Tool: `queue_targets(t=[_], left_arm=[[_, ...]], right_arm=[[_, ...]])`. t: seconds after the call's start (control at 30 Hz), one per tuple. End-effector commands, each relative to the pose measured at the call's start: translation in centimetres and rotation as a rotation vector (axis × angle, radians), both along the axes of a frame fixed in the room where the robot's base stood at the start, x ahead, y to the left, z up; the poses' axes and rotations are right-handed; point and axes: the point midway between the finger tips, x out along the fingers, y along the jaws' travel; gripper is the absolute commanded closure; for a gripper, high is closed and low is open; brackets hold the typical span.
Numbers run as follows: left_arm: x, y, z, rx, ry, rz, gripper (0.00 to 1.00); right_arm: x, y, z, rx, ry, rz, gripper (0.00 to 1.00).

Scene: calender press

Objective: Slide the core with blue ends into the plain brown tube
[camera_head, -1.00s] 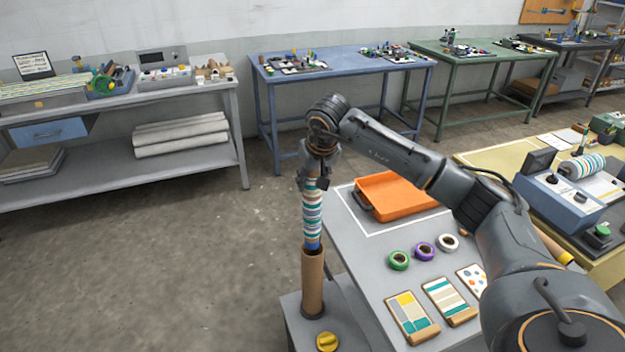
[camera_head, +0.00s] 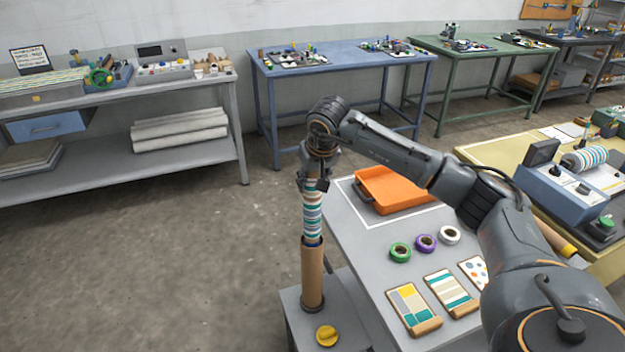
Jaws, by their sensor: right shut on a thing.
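The core (camera_head: 312,215) is wrapped in teal, white and tan stripes and stands nearly upright. My right gripper (camera_head: 314,184) is shut on its top end. The core's lower end is inside the mouth of the plain brown tube (camera_head: 312,275), and its lower blue end is hidden there. The tube stands upright in a dark ring on a low grey stand. My left gripper is not in view.
A yellow knob (camera_head: 327,336) sits on the stand in front of the tube. The grey table (camera_head: 375,270) to the right holds an orange tray (camera_head: 393,190), tape rolls (camera_head: 425,243) and sample boards (camera_head: 414,308). Floor left of the tube is clear.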

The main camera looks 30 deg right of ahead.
Motion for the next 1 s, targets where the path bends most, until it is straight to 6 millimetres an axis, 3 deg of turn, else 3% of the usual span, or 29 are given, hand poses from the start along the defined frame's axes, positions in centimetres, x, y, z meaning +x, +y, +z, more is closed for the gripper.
queue_targets(t=[0.37, 1.0], left_arm=[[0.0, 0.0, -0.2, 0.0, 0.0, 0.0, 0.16], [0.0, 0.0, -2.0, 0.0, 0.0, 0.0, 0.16]], right_arm=[[0.0, 0.0, -0.2, 0.0, 0.0, 0.0, 0.93], [0.0, 0.0, -2.8, 0.0, -0.001, 0.0, 0.93]])
